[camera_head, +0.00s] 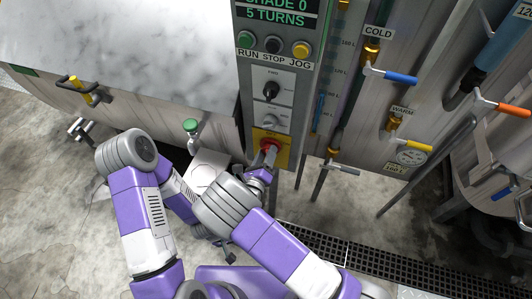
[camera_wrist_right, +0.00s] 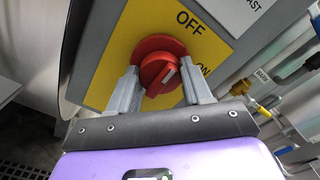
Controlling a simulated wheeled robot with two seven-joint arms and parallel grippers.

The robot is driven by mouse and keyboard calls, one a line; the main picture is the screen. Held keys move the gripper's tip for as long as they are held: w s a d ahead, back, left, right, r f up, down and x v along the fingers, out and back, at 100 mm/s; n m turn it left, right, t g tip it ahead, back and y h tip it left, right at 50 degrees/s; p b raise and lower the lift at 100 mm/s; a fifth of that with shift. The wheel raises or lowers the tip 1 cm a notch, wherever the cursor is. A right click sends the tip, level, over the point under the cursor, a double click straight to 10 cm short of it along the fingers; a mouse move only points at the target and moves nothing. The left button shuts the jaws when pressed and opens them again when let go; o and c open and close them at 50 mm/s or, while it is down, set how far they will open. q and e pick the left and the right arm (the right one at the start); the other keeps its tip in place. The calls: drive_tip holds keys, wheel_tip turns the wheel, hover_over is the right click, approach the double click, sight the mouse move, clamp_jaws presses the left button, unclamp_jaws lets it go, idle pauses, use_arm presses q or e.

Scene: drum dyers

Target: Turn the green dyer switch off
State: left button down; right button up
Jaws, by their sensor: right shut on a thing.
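A red rotary switch (camera_wrist_right: 162,68) sits on a yellow plate (camera_wrist_right: 118,58) marked OFF and ON; it also shows low on the grey control panel in the head view (camera_head: 269,146). My right gripper (camera_wrist_right: 158,90) is shut on the red switch, one finger on each side of its raised handle. A white mark on the handle slants toward the upper right, roughly toward the ON side; its exact setting is hard to tell. In the head view, my right gripper (camera_head: 262,172) is just below the switch. My left arm is bent at the left, and its gripper is not clear.
The panel carries RUN, STOP and JOG buttons (camera_head: 273,45) and two rotary knobs (camera_head: 271,91) above the switch. A steel drum (camera_head: 130,50) stands left. Pipes and valves with blue (camera_head: 400,78) and yellow (camera_head: 418,145) handles stand right. A floor grate (camera_head: 400,262) runs below.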

idle(0.4)
drive_tip(key=o, duration=1)
drive_tip(key=shift+o, duration=0.2)
drive_tip(key=v, duration=0.7)
drive_tip(key=shift+s, duration=0.3)
